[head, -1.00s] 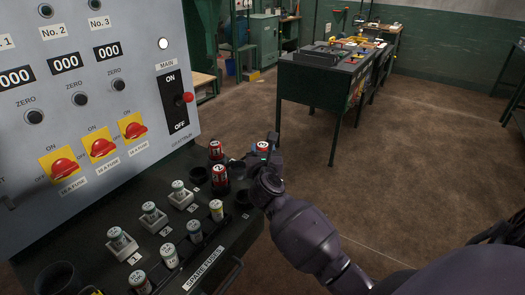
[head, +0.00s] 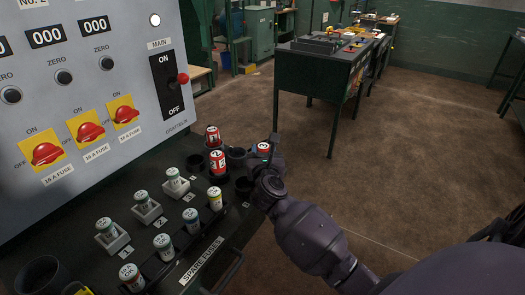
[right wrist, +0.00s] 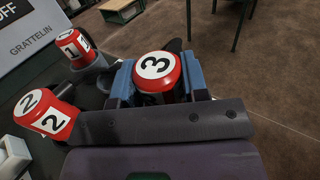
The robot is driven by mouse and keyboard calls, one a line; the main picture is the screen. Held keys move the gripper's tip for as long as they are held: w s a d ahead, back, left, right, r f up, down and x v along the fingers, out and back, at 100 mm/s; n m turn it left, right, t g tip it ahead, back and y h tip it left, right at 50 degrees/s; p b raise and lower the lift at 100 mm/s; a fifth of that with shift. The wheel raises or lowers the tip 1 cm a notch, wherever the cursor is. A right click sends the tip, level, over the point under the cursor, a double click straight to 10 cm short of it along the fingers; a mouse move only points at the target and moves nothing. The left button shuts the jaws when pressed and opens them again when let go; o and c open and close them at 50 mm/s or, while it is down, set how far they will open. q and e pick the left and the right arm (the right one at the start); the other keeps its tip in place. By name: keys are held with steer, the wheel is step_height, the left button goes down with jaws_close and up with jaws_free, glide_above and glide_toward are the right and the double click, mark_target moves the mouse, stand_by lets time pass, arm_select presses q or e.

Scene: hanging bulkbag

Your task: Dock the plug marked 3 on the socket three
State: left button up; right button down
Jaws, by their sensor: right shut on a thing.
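The plug marked 3 (head: 264,147) is a red cylinder with a white numbered top; its 3 reads clearly in the right wrist view (right wrist: 156,66). My right gripper (head: 265,157) is shut on it, with a blue-grey finger on each side in the right wrist view (right wrist: 158,88). The plug's lower end is hidden by the gripper. A white fuse base (head: 176,188) stands beside a small label that seems to read 3. Black round cups (head: 237,156) stand near the red plugs; I cannot tell which is socket three. My left gripper is not in view.
Red plugs marked 1 (head: 213,136) and 2 (head: 218,162) stand left of my right gripper. Several fuses stand in the spare-fuse rack (head: 188,244). The grey switch panel (head: 140,58) rises behind the bench. Open floor (head: 420,150) lies to the right.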

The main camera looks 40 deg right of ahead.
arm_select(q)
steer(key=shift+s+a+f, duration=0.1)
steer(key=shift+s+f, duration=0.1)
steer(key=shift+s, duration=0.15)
arm_select(e)
steer(key=shift+r, duration=0.1)
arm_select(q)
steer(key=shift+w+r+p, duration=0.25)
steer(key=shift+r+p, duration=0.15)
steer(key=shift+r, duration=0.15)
arm_select(e)
steer(key=shift+w, duration=0.1)
stand_by(1.0)
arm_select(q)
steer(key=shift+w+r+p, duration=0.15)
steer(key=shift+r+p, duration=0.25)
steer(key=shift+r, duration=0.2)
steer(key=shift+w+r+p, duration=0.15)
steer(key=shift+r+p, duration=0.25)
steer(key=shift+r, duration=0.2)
arm_select(e)
steer(key=shift+r, duration=0.75)
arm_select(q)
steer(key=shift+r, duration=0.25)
arm_select(e)
steer(key=shift+w+d, duration=0.1)
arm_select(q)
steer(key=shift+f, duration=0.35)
arm_select(e)
steer(key=shift+f, duration=0.35)
